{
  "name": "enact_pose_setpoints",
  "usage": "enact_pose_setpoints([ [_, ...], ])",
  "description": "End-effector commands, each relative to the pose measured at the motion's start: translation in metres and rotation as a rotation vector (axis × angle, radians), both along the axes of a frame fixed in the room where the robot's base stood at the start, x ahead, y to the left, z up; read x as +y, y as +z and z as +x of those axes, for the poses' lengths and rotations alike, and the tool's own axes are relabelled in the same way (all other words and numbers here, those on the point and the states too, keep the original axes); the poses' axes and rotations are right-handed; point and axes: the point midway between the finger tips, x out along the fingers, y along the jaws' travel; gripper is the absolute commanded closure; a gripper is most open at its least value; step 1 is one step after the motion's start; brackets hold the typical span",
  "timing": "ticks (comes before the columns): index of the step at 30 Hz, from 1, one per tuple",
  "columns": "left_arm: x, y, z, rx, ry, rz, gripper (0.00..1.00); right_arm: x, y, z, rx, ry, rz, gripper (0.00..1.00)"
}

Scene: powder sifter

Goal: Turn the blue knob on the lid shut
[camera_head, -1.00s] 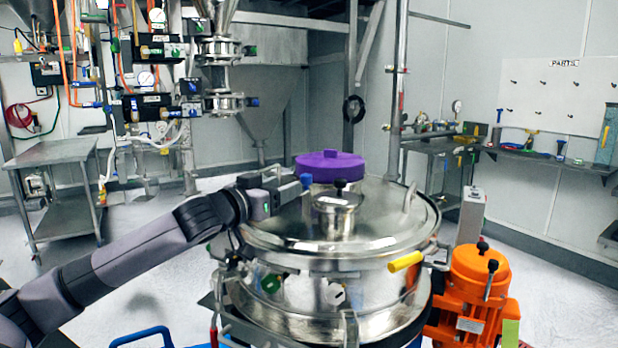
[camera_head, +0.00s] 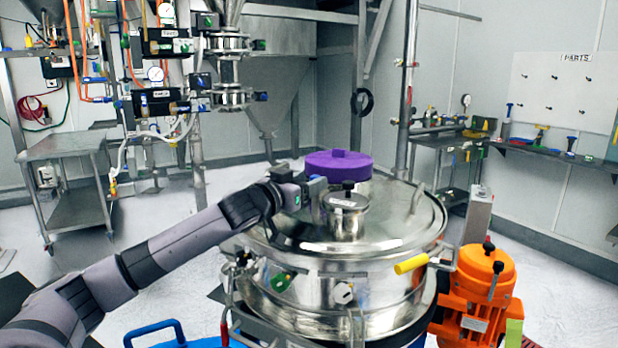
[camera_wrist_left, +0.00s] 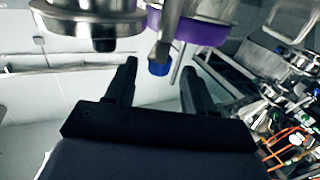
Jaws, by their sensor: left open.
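The steel lid (camera_head: 400,222) covers the round sifter body (camera_head: 385,300). The blue knob (camera_head: 318,181) is small in the head view, at the lid's left rear, left of the purple cap (camera_head: 338,164). In the left wrist view the blue knob (camera_wrist_left: 158,68) is the end of a short metal stem. My left gripper (camera_head: 308,190) is beside the knob, partly hidden by its own wrist. In the wrist view its two fingers (camera_wrist_left: 158,74) are open and the knob shows between their tips. I cannot tell contact. My right gripper is not in view.
A small steel port with a black knob (camera_head: 347,200) stands on the lid close right of my gripper. A yellow handle (camera_head: 411,264) and an orange motor (camera_head: 480,275) are at the front right. A steel table (camera_head: 68,150) stands far left.

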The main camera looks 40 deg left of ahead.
Motion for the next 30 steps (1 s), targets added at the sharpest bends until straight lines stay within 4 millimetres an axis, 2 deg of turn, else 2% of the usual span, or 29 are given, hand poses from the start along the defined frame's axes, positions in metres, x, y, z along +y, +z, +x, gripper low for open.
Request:
enact_pose_setpoints([
  [6,0.0000,0.0009,0.0074,-0.001,-0.001,0.001,0.46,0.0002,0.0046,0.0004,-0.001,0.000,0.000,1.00],
  [15,-0.0002,0.0000,0.0081,0.000,-0.002,0.002,0.46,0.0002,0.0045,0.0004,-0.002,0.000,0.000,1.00],
  [20,-0.0002,0.0000,0.0081,0.000,-0.002,0.001,0.98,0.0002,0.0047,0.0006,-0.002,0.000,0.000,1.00],
  [30,-0.0016,-0.0014,0.0083,0.000,0.022,-0.002,1.00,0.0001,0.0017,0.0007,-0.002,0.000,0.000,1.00],
])
